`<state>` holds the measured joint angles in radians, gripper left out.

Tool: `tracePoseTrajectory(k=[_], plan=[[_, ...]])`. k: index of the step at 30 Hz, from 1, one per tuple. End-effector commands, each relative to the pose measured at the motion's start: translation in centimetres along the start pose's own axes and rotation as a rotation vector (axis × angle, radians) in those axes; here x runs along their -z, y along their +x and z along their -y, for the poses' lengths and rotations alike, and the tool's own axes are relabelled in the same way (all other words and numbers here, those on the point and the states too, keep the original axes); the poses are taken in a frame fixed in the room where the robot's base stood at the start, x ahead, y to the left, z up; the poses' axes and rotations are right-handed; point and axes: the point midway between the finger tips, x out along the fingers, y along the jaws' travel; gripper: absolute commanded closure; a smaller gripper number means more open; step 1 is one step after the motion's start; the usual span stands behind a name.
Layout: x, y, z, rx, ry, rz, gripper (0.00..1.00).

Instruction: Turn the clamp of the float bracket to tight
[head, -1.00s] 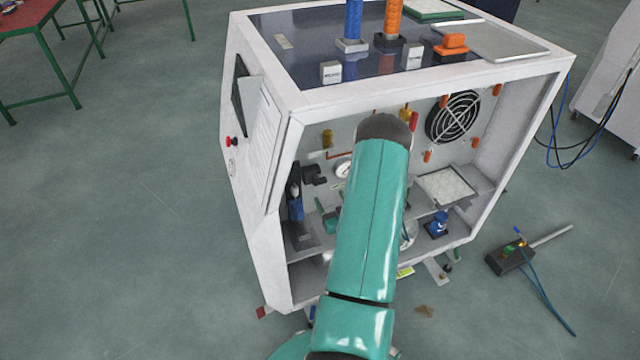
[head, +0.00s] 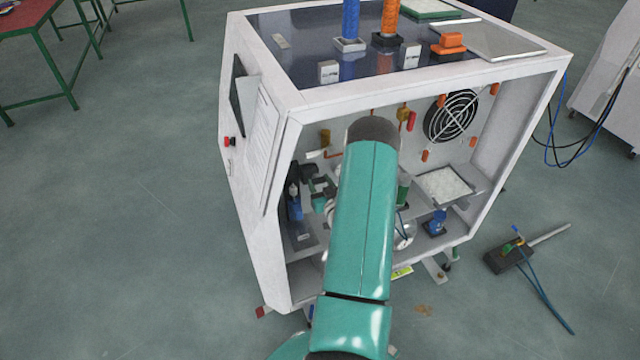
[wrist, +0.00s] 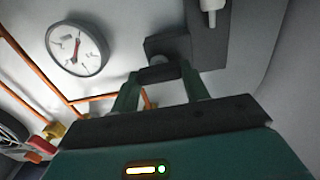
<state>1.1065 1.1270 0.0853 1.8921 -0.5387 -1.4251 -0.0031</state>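The float bracket (wrist: 200,42) is a dark block on the pale back wall, at the top middle of the wrist view. In the head view the dark bracket (head: 300,171) stands at the left inside the open cabinet, partly hidden. My gripper (wrist: 161,78) is at the bracket, its two green fingers wide apart. A dark clamp piece (wrist: 158,74) with a small round grey end lies between the fingertips. I cannot tell whether the fingers touch it. In the head view my arm hides most of the gripper.
A round gauge (wrist: 77,48) and orange pipes (wrist: 35,68) are on the wall left of my gripper. The white cabinet frame (head: 268,225) surrounds the opening. A fan grille (head: 449,118), a tray (head: 447,187) and a blue part (head: 436,222) are farther right inside.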

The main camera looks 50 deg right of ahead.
Motion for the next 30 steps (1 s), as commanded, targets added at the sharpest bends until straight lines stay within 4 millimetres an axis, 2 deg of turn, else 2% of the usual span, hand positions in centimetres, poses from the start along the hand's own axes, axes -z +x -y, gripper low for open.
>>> tracePoseTrajectory(k=[14,20,30], plan=[[0.01,-0.01,-0.03,-0.001,0.067,0.000,0.77],[-0.01,-0.02,-0.12,-0.002,0.191,0.000,0.77],[-0.06,-0.04,-0.26,-0.002,0.499,0.000,0.77]])
